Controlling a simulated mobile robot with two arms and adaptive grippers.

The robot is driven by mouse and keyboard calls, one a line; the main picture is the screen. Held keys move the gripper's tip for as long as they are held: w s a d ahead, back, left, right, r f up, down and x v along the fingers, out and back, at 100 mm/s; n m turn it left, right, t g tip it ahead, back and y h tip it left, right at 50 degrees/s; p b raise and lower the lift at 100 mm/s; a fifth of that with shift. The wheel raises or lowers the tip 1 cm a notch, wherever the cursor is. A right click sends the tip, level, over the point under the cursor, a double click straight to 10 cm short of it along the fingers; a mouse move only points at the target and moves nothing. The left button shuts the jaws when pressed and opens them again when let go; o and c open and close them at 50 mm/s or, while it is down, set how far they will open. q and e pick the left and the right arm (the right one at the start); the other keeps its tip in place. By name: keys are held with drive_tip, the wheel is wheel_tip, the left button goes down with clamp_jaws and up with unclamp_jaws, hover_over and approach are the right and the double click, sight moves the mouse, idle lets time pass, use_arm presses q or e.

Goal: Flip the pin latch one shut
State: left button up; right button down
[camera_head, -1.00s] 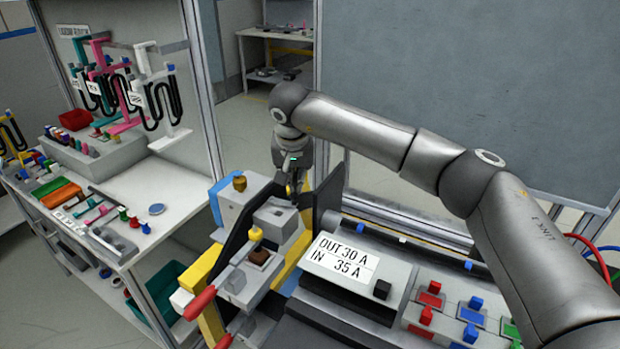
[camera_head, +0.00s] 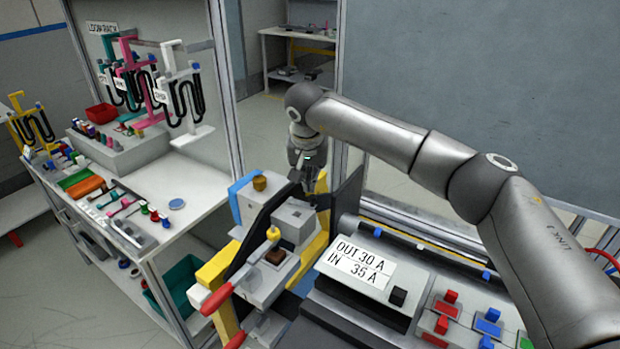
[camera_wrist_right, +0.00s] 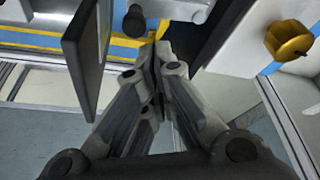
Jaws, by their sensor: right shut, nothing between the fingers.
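The fixture (camera_head: 215,266) has a yellow, blue and grey frame, a grey block (camera_head: 294,221) and red-tipped levers (camera_head: 217,299). I cannot tell for sure which part is pin latch one. My right gripper (camera_head: 309,188) is shut and empty, pointing down behind the grey block at the fixture's back. In the right wrist view its closed fingers (camera_wrist_right: 157,62) are near a black round knob (camera_wrist_right: 135,20) and a dark upright plate (camera_wrist_right: 86,55). Whether they touch anything is unclear. My left gripper is not in view.
A console with a sign (camera_head: 357,263) and coloured buttons (camera_head: 450,302) stands right of the fixture. A white bench (camera_head: 190,181) with racks and small parts is at the left. A dark panel (camera_head: 347,205) stands close right of my gripper.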

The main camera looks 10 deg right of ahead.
sight(307, 206)
drive_tip(key=v, duration=1.2)
drive_tip(key=shift+f, duration=0.15)
